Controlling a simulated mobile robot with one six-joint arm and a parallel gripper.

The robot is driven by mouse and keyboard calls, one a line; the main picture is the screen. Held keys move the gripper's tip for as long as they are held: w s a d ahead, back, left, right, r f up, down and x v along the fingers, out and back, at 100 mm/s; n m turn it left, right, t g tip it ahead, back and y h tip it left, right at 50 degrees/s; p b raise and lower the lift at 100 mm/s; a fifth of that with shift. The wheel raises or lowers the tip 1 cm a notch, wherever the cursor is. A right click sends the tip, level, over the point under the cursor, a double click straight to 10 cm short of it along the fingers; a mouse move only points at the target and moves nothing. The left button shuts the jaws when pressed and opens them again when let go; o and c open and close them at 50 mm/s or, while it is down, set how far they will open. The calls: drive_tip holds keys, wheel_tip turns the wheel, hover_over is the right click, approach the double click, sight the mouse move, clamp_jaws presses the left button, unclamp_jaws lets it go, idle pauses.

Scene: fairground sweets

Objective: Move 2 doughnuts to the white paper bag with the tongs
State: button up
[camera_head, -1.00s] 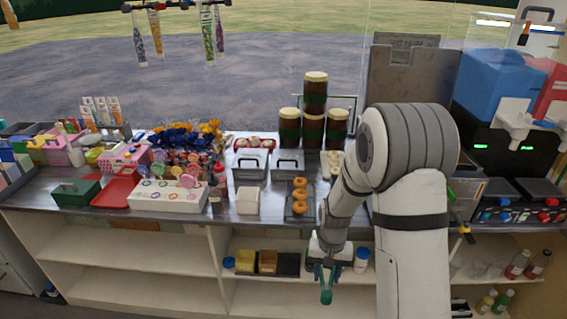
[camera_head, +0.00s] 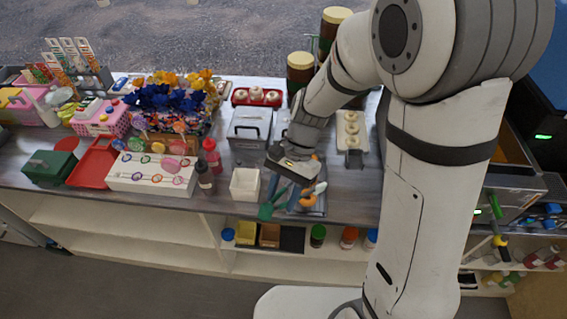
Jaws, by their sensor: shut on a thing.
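My gripper (camera_head: 296,178) is over the front of the counter, shut on the tongs (camera_head: 268,209), whose green and blue arms point down and spread apart. Orange-brown doughnuts (camera_head: 308,201) lie on a dark tray (camera_head: 319,210) just under and right of the tongs. My gripper and the tongs hide part of this tray, and I cannot tell whether the tongs touch a doughnut. A small white open-topped container (camera_head: 245,186), which looks like the paper bag, stands upright just left of the tongs and apart from them.
A grey lidded box (camera_head: 249,127) stands behind the bag. A dark bottle (camera_head: 205,178) and a red bottle (camera_head: 211,155) stand left of it, beside a white lollipop stand (camera_head: 150,178).

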drive_tip(key=shift+w+r, duration=0.1)
drive_tip(key=shift+r, duration=0.05)
wheel_tip(320, 180, down, 10)
drive_tip(key=b, duration=0.8)
drive_tip(key=shift+o, duration=0.4)
drive_tip(key=shift+r, duration=0.2)
drive_tip(key=c, duration=0.8)
wheel_tip(320, 180, up, 5)
drive_tip(key=p, duration=0.4)
drive_tip(key=shift+f, duration=0.1)
